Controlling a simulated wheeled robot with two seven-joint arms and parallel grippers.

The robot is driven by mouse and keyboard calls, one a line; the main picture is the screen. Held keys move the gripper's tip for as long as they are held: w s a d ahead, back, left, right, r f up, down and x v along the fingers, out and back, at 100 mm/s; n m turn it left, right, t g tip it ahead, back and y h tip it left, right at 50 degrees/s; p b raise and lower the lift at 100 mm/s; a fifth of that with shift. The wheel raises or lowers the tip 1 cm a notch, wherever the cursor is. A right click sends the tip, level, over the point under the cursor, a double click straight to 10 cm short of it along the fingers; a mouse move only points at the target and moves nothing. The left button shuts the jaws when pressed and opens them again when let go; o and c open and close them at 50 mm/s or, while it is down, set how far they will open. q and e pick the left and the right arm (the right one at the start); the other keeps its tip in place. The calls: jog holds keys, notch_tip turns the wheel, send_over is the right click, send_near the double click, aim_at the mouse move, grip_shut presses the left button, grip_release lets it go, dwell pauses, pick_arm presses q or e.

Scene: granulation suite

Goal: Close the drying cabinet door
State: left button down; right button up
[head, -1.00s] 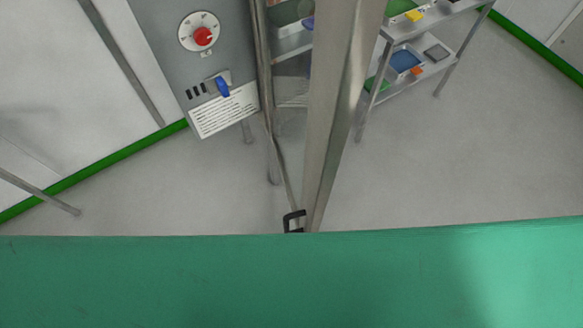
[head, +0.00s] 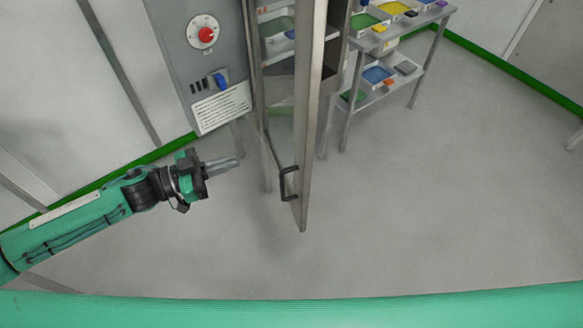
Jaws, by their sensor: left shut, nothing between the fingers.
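The drying cabinet door (head: 308,120) stands open, seen nearly edge-on in the middle of the head view. Its dark handle (head: 288,184) is on the left face near the lower end. The cabinet's grey control panel (head: 203,60), with a red knob (head: 206,35) and a blue switch (head: 218,81), is left of the door. My left gripper (head: 236,163) is shut and empty, pointing right, to the left of the handle and apart from it. My right gripper is not in view.
A metal rack (head: 428,62) with coloured trays stands behind the door to the right. Inside the cabinet, trays (head: 277,26) show through the opening. The grey floor (head: 430,200) right of the door is clear.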

pick_arm(q)
jog(key=s, duration=0.1)
jog(key=p, duration=0.5)
send_near(301, 146)
jog(key=shift+g, duration=0.3)
jog(key=x, duration=0.5)
jog(key=shift+w+d+r, duration=0.2)
jog(key=shift+d+r, duration=0.05)
jog(key=shift+r, duration=0.1)
jog(key=shift+w+d+f+p, duration=0.1)
jog(key=shift+w+d+p, duration=0.05)
jog(key=shift+d+p, duration=0.25)
jog(key=shift+d, duration=0.2)
